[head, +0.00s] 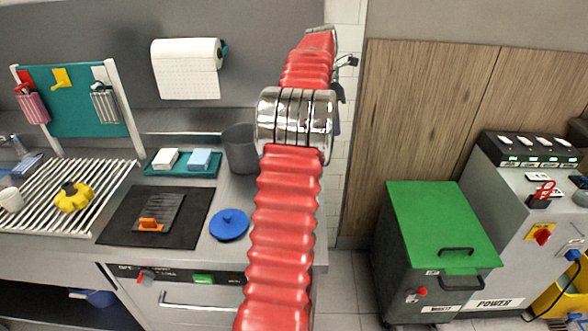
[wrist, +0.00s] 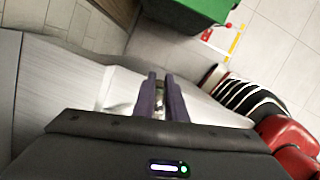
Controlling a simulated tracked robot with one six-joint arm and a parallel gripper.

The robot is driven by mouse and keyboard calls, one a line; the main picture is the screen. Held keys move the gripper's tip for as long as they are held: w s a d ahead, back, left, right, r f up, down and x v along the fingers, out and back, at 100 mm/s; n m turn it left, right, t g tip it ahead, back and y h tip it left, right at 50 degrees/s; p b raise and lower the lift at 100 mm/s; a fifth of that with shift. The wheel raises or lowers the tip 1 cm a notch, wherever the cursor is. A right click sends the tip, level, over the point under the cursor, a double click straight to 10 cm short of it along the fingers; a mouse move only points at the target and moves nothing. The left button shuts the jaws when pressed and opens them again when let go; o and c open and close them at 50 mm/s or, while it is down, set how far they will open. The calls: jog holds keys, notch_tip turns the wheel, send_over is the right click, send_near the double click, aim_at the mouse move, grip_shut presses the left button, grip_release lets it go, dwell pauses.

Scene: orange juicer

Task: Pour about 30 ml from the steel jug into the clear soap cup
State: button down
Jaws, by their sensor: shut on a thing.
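My gripper (wrist: 161,80) shows in the wrist view as two dark purple fingers close together, pointing away from the camera. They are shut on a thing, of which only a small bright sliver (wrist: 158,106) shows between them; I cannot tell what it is. A pale, whitish shape (wrist: 117,88) lies just left of the fingers, too unclear to name. In the head view the red arm hides most of the gripper; only a dark purple bit shows at the arm's right side. I cannot make out the steel jug or the clear soap cup for sure in either view.
A grey cylindrical container (head: 239,150) stands on the counter left of my arm. A blue round lid (head: 230,225), a black mat (head: 118,222) and a teal tray (head: 182,171) lie nearby. A green-topped cart (head: 440,215) stands on the floor at the right.

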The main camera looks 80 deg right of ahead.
jog(key=f+t+y+b, duration=0.1)
jog(key=t, duration=0.1)
jog(key=s+d+f+t+y+b, duration=0.1)
jog(key=f, duration=0.1)
jog(key=s+f+t+y+b, duration=0.1)
jog(key=f+t, duration=0.1)
jog(key=shift+s+d+t, duration=0.25)
jog(key=shift+t, duration=0.05)
dwell(0.7)
jog(key=shift+a+f+b, duration=0.1)
jog(key=shift+f+b, duration=0.1)
jog(key=shift+b, duration=0.45)
dwell(0.7)
